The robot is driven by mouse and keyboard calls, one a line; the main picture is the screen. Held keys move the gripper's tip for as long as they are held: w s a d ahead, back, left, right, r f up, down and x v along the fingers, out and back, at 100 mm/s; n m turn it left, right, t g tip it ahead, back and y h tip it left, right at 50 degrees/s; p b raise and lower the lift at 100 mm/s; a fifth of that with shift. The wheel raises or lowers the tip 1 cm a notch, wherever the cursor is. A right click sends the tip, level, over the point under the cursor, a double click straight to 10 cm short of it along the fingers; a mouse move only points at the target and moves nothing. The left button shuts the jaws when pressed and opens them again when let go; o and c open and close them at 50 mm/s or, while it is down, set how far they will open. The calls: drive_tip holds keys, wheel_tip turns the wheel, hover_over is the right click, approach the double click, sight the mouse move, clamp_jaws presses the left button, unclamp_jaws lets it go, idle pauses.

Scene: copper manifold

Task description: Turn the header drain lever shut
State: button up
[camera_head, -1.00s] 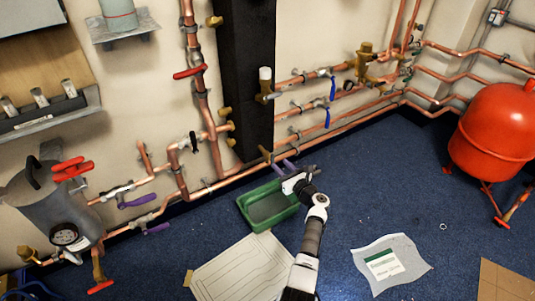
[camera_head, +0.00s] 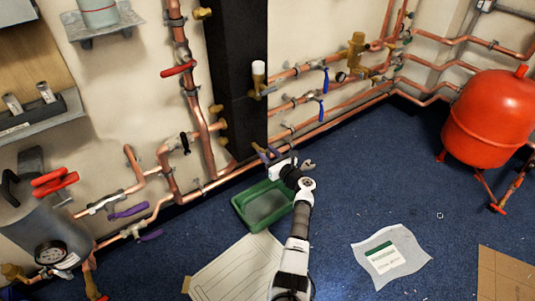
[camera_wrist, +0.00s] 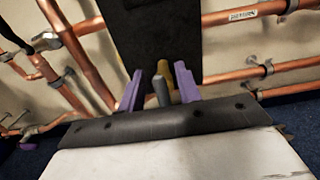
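My gripper (camera_head: 265,154) is at the foot of the dark column, above the low copper pipes. In the wrist view its two purple fingers (camera_wrist: 158,90) stand apart. A short grey lever-like piece (camera_wrist: 160,92) shows between them, with a brass fitting (camera_wrist: 185,80) just behind near the right finger. This looks like the drain lever, but its full shape is hidden by the fingers and wrist. I cannot tell whether either finger touches it. In the head view the fingers cover that spot.
A green tray (camera_head: 238,212) lies on the blue floor under my gripper. Copper pipes with blue levers (camera_head: 325,80) run right of the dark column (camera_head: 236,75). Purple levers (camera_head: 128,211) are at lower left, and a red tank (camera_head: 490,115) stands at right.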

clamp_jaws()
drive_tip(key=shift+m+p, duration=0.3)
drive_tip(key=shift+w+d+r+m+p, duration=0.1)
drive_tip(key=shift+m+p, duration=0.25)
drive_tip(key=shift+m, duration=0.1)
drive_tip(key=shift+w+d+r+m+p, duration=0.1)
drive_tip(key=shift+m+p, duration=0.2)
drive_tip(key=shift+m, duration=0.15)
drive_tip(key=shift+w+d+f+m+p, duration=0.3)
drive_tip(key=shift+f+m, duration=0.2)
drive_tip(key=shift+m, duration=2.15)
drive_tip(key=shift+w+d+f+m+p, duration=0.2)
drive_tip(key=shift+f+m+p, duration=0.25)
drive_tip(key=shift+m, duration=2.25)
drive_tip(key=shift+w+d+f+m+p, duration=0.15)
drive_tip(key=shift+d+f+m+p, duration=0.3)
drive_tip(key=shift+m, duration=2.2)
drive_tip(key=shift+a+f, duration=0.15)
